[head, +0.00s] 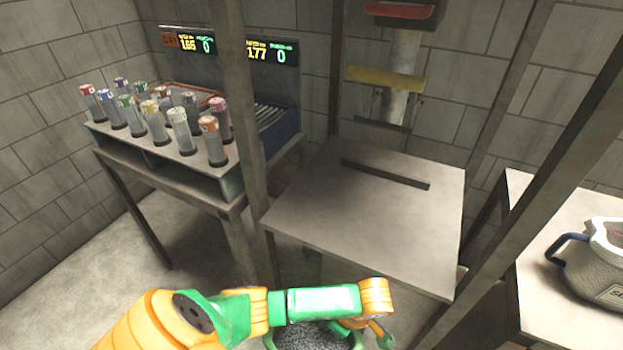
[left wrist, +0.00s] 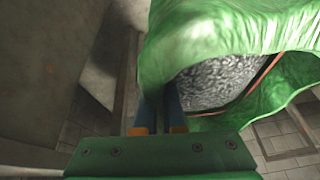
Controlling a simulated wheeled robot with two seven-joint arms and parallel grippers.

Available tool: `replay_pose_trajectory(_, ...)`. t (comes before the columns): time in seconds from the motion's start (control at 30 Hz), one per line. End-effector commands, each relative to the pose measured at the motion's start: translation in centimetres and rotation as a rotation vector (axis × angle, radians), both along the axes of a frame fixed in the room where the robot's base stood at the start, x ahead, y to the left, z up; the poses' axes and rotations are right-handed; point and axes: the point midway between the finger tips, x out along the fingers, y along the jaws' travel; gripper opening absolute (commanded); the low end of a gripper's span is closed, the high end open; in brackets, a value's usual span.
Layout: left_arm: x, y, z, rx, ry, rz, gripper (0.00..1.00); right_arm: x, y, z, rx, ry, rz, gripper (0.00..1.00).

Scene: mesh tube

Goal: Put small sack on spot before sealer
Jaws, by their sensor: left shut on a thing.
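The small sack (head: 312,337) is green, open at the top and filled with grey grains. In the head view it is at the bottom edge, partly behind my left arm and cut off by the frame. It also fills the upper right of the left wrist view (left wrist: 230,35). My left gripper (left wrist: 166,97) is shut on the sack's green cloth rim. The sealer (head: 385,78), with a yellow bar and red top part, stands at the back wall. The grey table top (head: 365,225) before it is bare around a dark strip (head: 385,174). My right gripper is out of view.
Metal posts (head: 242,110) frame the sealer table at its left and right. A rack (head: 160,165) of several coloured-cap bottles stands at left, below number displays (head: 270,50).

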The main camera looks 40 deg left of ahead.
Motion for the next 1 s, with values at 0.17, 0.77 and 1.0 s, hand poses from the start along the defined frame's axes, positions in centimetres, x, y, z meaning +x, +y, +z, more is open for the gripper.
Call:
replay_pose_trajectory(0.17, 0.6, -1.1, 0.7, 0.003, -0.003, -0.006, 0.0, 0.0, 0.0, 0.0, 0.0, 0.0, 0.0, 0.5)
replay_pose_trajectory(0.77, 3.3, -7.7, 6.7, 0.002, -0.006, -0.04, 0.0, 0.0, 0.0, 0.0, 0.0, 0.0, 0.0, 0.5)
replay_pose_trajectory(1.0, 4.2, -9.2, 9.2, 0.001, -0.004, -0.049, 0.0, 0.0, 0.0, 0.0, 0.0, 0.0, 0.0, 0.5)
